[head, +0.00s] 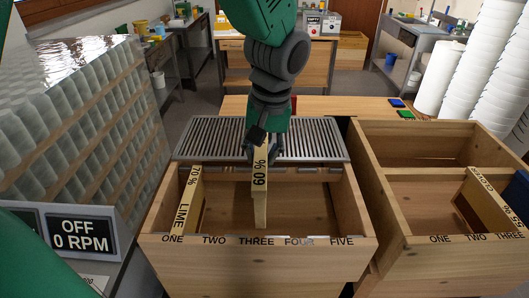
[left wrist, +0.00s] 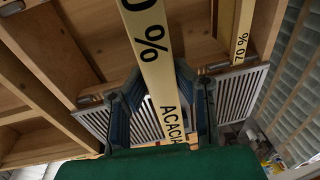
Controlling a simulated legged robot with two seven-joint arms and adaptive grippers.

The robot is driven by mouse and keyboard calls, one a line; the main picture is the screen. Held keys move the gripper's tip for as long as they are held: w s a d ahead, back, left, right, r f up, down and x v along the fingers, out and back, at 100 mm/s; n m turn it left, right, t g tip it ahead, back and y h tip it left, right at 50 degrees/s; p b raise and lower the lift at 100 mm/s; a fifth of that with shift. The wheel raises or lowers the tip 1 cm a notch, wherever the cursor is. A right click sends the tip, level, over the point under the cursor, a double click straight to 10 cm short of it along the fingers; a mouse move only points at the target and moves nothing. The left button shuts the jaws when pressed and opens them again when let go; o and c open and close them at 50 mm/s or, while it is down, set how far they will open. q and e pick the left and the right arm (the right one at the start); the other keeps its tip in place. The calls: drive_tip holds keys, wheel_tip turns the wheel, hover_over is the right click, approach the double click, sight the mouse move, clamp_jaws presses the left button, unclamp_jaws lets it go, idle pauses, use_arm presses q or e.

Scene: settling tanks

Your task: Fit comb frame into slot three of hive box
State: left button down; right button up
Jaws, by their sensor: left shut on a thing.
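The wooden hive box (head: 357,215) stands open in the middle of the head view, its front edge lettered ONE to FIVE. My left gripper (head: 262,150) is shut on the comb frame (head: 260,187), whose pale top bar shows "60 %". In the left wrist view the comb frame (left wrist: 150,45) runs between the fingers of my left gripper (left wrist: 160,100) and reads "ACACIA". The frame hangs over the box opening, in line with the THREE label; how deep it sits I cannot tell. A "70 % LIME" frame (head: 188,198) stands at slot one. My right gripper is not in view.
A slatted metal grille (head: 325,140) lies across the back of the hive box. A second wooden box (head: 425,243) on the right holds a frame (head: 480,195) and a blue item (head: 519,195). An "OFF 0 RPM" panel (head: 80,235) stands at left. Slots four and five look empty.

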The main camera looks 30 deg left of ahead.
use_arm(q)
drive_tip(key=shift+a, duration=0.45)
wheel_tip(320, 180, down, 15)
drive_tip(key=b, duration=0.6)
idle(6.1)
drive_tip(key=c, duration=1.3)
unclamp_jaws()
drive_tip(key=shift+r, duration=0.1)
